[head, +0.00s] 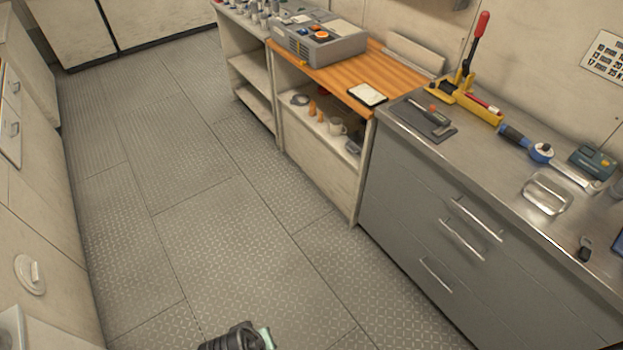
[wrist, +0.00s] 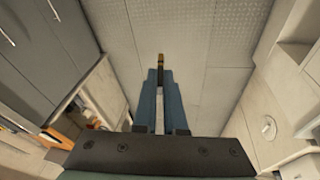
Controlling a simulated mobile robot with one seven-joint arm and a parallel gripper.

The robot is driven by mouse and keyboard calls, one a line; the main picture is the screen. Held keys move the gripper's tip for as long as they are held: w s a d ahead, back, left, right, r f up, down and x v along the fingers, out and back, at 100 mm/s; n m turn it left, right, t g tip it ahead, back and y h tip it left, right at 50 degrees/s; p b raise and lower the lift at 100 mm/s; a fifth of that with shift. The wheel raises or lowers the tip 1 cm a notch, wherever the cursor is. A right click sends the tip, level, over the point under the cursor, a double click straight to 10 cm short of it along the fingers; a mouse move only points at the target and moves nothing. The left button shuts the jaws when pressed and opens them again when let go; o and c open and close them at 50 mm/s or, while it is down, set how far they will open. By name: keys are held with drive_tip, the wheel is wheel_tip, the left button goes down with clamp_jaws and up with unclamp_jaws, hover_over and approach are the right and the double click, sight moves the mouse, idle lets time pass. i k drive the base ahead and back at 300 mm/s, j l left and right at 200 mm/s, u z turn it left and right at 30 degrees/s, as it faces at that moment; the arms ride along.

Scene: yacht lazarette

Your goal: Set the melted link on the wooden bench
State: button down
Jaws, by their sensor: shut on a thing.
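The wooden bench (head: 358,72) has an orange-brown slatted top and stands along the right wall in the head view, between a grey shelf unit and a metal-topped cabinet. My gripper (wrist: 161,78) points down over the floor in the wrist view, its blue fingers shut on a small slim piece with a yellow and black end (wrist: 161,62). This is likely the melted link; most of it is hidden between the fingers, and I cannot make out melting. In the head view only a dark part of my arm shows at the bottom edge, well away from the bench.
On the bench are a grey device with orange knobs (head: 318,41) and a white-screened tablet (head: 367,94); bare wood lies between them. The metal counter (head: 480,160) holds a red-handled yellow tool (head: 468,85), a torque wrench (head: 540,152) and a metal dish (head: 547,194). The patterned floor (head: 230,230) is clear.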

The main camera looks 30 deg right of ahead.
sight(350, 78)
drive_tip(key=i+l+z, duration=0.4)
drive_tip(key=i, duration=0.3)
drive_tip(key=i+z, duration=0.4)
drive_tip(key=i, duration=0.35)
drive_tip(key=i+u, duration=0.1)
drive_tip(key=i, duration=0.55)
drive_tip(key=i+l+u, duration=0.15)
drive_tip(key=i, duration=0.5)
drive_tip(key=i+l+u, duration=0.1)
drive_tip(key=i, duration=0.55)
drive_tip(key=l, duration=0.05)
